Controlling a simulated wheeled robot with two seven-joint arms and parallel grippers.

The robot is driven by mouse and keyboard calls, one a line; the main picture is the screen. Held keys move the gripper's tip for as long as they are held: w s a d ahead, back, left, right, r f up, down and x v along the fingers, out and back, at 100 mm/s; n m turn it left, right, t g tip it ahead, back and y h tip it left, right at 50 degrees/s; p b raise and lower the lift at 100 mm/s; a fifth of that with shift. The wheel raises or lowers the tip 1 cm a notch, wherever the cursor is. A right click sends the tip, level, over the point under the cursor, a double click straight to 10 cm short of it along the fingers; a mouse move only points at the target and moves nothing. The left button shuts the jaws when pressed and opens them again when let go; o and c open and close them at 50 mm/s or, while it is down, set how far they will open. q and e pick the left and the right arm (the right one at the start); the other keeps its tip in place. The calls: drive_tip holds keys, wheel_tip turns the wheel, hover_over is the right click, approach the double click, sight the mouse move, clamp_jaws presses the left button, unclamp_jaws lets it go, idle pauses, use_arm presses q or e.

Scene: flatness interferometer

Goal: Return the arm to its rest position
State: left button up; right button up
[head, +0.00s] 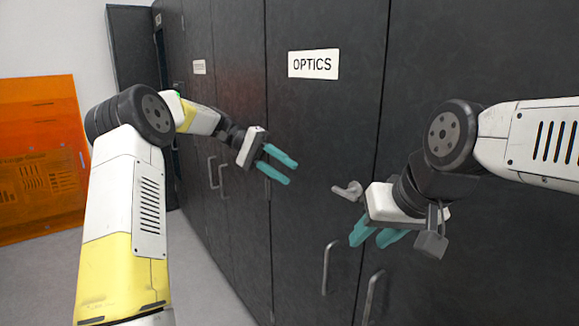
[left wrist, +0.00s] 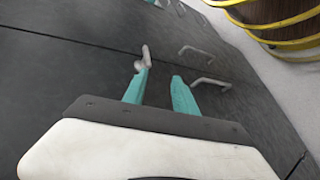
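My left gripper (head: 292,172) is at the middle of the head view, in front of the dark cabinet doors. Its two teal fingers are apart with nothing between them; the left wrist view also shows this gap (left wrist: 160,73). My right gripper (head: 370,242) is lower and further right, close to the cabinet, fingers pointing down-left. Its teal fingers show a gap and no held object. A grey lever handle (head: 347,190) on the cabinet lies between the two grippers in the head view. In the left wrist view the lever (left wrist: 146,57) appears just beyond one fingertip.
Dark cabinet doors (head: 310,130) fill the middle and right, with an OPTICS label (head: 313,64) and bar handles (head: 328,267). An orange translucent panel (head: 40,130) stands at the left. Grey floor (head: 205,285) is clear. A yellow-banded rounded object (left wrist: 285,20) shows in the left wrist view.

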use_arm(q)
drive_tip(key=s+a+f+n+t+y, duration=0.1)
drive_tip(key=s+a+t+y, duration=0.3)
drive_tip(key=s, duration=0.9)
drive_tip(key=s+a+f+n+t+y, duration=0.1)
drive_tip(key=s+a+t+y, duration=0.4)
drive_tip(key=s, duration=0.8)
drive_tip(key=a+n+t, duration=0.1)
drive_tip(key=a+t, duration=0.2)
drive_tip(key=shift+a+n+t, duration=0.3)
drive_tip(key=shift+n, duration=0.1)
drive_tip(key=shift+f, duration=0.1)
use_arm(e)
drive_tip(key=shift+c, duration=0.3)
